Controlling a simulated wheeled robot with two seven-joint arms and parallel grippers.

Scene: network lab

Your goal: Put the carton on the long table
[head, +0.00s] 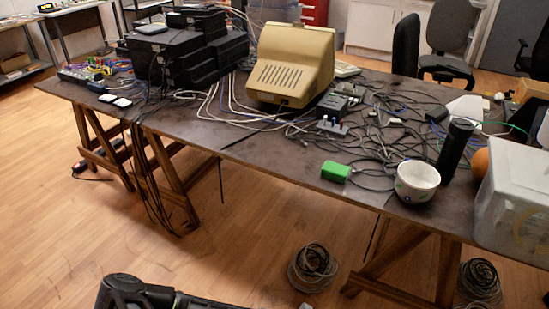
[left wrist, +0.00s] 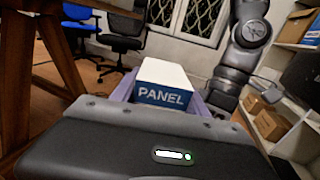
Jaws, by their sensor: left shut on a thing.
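The long table (head: 255,149) has a dark brown top on wooden trestles and runs across the head view. The carton (left wrist: 165,96) shows in the left wrist view, with a white top and a blue side reading "PANEL". My left gripper (left wrist: 160,86) is shut on the carton, with a pale purple finger on either side of it. Neither the carton nor the left gripper's fingers show in the head view; only a dark part of my arm shows at its bottom edge. My right gripper is in neither view.
A beige monitor (head: 290,65), black devices (head: 170,55) and cables fill the back. The near edge left of the green box is clear.

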